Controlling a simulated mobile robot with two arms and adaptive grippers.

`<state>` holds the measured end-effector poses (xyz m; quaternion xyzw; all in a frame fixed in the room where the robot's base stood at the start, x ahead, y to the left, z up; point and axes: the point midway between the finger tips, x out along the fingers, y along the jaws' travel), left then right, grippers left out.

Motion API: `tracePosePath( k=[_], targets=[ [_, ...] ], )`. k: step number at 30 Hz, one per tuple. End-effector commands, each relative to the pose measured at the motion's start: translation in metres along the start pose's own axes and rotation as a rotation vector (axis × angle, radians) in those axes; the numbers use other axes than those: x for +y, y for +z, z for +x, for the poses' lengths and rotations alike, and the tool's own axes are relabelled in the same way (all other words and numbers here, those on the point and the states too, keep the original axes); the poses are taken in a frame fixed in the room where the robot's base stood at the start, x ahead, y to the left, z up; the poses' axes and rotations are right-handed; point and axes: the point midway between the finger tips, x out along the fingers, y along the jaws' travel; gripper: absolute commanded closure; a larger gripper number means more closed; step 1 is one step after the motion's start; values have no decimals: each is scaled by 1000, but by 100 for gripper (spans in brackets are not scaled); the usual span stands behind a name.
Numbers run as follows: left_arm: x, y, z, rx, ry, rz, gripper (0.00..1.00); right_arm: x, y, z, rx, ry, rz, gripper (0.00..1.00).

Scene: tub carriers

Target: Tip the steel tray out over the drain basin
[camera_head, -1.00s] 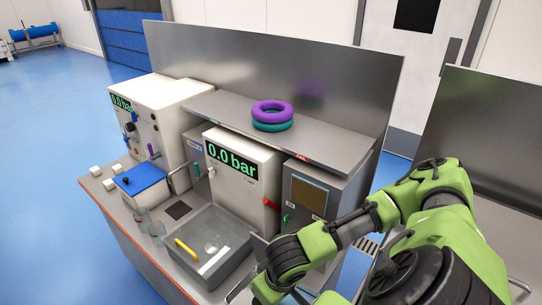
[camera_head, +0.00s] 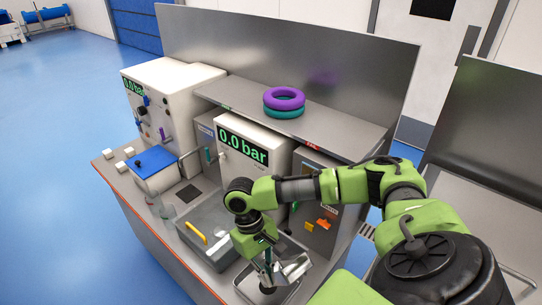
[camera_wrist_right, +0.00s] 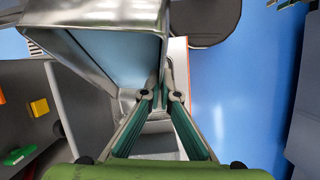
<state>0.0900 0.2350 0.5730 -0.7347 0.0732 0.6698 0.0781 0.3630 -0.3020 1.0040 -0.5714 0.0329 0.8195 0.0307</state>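The steel tray (camera_head: 294,270) is at the front right of the bench in the head view, partly hidden by my right gripper (camera_head: 267,276). In the right wrist view the tray (camera_wrist_right: 105,14) fills the upper left, close to the camera. The fingertips of my right gripper (camera_wrist_right: 161,96) are close together, with the tray's thin metal edge between them. I cannot tell whether the tray is clear of the bench. The grey drain basin (camera_head: 190,245) lies just left of it, partly behind my right arm, with a yellow handle-like piece (camera_head: 196,232) in it. My left gripper is out of view.
A white machine reading 0.0 bar (camera_head: 243,150) and a grey cabinet (camera_head: 318,190) stand behind the tray and basin. Purple and teal rings (camera_head: 284,99) lie on the shelf. A blue-lidded box (camera_head: 156,163) and clear beakers (camera_head: 166,208) stand left of the basin.

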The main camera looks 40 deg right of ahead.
Motion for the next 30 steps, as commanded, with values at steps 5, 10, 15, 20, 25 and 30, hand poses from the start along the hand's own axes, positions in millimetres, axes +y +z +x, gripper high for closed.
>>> tracePosePath(
  k=[5, 10, 15, 20, 25, 30],
  targets=[
    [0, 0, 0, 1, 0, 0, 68, -1, -8, -4, -79, -4, 0, 100],
    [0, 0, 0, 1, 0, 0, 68, -2, -13, -8, -157, -5, -2, 100],
    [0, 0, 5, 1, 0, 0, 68, -1, -20, -10, -233, -3, -4, 100],
    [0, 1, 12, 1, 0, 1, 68, -1, -25, -12, -293, -2, -5, 100],
    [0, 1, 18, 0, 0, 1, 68, -1, -29, -15, -351, -4, -7, 100],
    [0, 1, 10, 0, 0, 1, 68, -1, -32, -21, -410, -3, -9, 100]
  ],
)
